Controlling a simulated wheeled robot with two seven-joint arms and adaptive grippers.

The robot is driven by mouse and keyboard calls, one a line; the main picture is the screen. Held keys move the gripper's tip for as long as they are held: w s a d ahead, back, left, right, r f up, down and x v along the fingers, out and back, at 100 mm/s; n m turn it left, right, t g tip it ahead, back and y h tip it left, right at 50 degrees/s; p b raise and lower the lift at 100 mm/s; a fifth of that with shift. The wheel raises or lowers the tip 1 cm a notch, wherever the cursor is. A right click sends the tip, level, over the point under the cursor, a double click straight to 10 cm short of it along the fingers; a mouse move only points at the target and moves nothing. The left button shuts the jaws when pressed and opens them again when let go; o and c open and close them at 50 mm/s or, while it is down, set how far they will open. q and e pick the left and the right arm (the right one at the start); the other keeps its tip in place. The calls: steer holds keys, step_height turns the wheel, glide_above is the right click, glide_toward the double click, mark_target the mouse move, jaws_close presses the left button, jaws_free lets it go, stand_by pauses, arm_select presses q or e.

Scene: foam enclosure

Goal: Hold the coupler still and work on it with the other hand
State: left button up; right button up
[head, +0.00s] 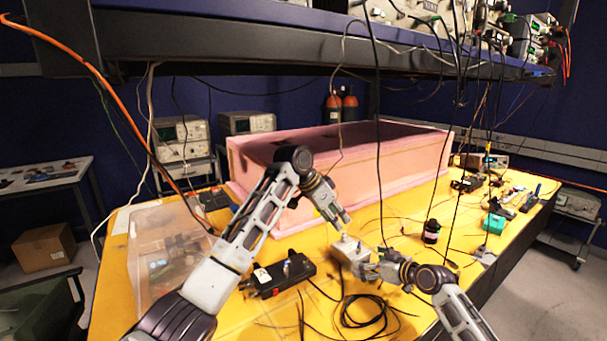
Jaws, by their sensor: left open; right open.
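A small pale block, which looks like the coupler (347,244), is near the middle of the yellow bench. It is small in view and partly covered by my grippers. My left gripper (344,222) comes down from above, with its fingertips just over the block. It is open. My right gripper (366,267) reaches in from the lower right, with its fingers close to the near right side of the block. It is open too. I cannot tell whether either gripper touches the block.
A black power box (279,273) and looped black cables (365,311) lie in front on the yellow bench (408,218). A pink foam enclosure (400,152) stands behind, a clear bin (165,255) at left. A dark bottle (431,231) and teal box (496,223) are to the right. Cables hang overhead.

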steer(key=shift+v, duration=4.95)
steer(key=shift+s+f, duration=0.1)
